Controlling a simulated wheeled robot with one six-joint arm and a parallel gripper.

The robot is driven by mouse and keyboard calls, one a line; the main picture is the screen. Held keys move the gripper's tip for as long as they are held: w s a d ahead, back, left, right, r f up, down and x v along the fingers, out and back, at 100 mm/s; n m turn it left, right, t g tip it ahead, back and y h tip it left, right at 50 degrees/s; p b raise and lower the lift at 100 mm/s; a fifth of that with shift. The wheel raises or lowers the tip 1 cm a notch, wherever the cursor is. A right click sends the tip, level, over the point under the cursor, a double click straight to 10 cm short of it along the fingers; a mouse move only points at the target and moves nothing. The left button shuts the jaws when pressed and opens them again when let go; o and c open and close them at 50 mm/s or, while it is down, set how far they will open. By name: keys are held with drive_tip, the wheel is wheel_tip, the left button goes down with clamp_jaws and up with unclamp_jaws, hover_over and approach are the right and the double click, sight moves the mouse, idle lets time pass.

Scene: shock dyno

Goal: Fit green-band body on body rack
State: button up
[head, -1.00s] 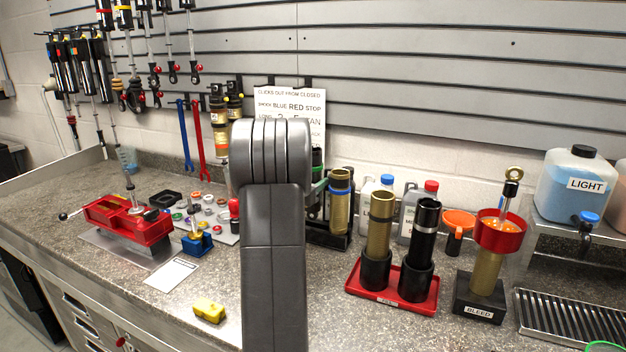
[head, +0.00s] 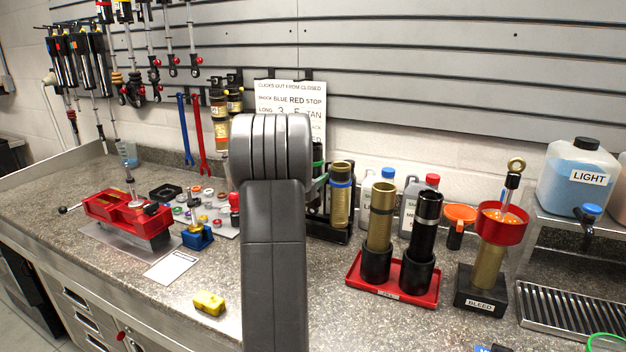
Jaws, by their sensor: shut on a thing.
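My arm stands upright in the middle of the head view and hides most of my gripper. Only a small grey part of my gripper (head: 319,184) shows at the arm's right edge, shut on the green-band body (head: 318,154). Of that body only a narrow strip with a dark top and a green band shows, upright. The black body rack (head: 331,236) stands behind and to the right of my arm, with a brass blue-band body (head: 341,202) upright in it. The rack's left part is hidden, so I cannot tell whether the green-band body touches it.
A red tray (head: 392,292) holds brass and black bodies in black cups, right of the rack. A bleed stand (head: 482,290) is farther right. A red vise (head: 127,215) and yellow block (head: 209,302) are left. The front counter is mostly clear.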

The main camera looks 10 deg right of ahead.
drive_tip(key=shift+f+b, duration=0.75)
drive_tip(key=shift+b, duration=0.35)
idle(0.8)
drive_tip(key=shift+f+b, duration=1.45)
drive_tip(key=shift+b, duration=0.25)
drive_tip(key=o, duration=1.4)
drive_tip(key=shift+f, duration=0.1)
drive_tip(key=b+v, duration=0.1)
drive_tip(key=v, duration=1.3)
drive_tip(key=shift+b, duration=0.4)
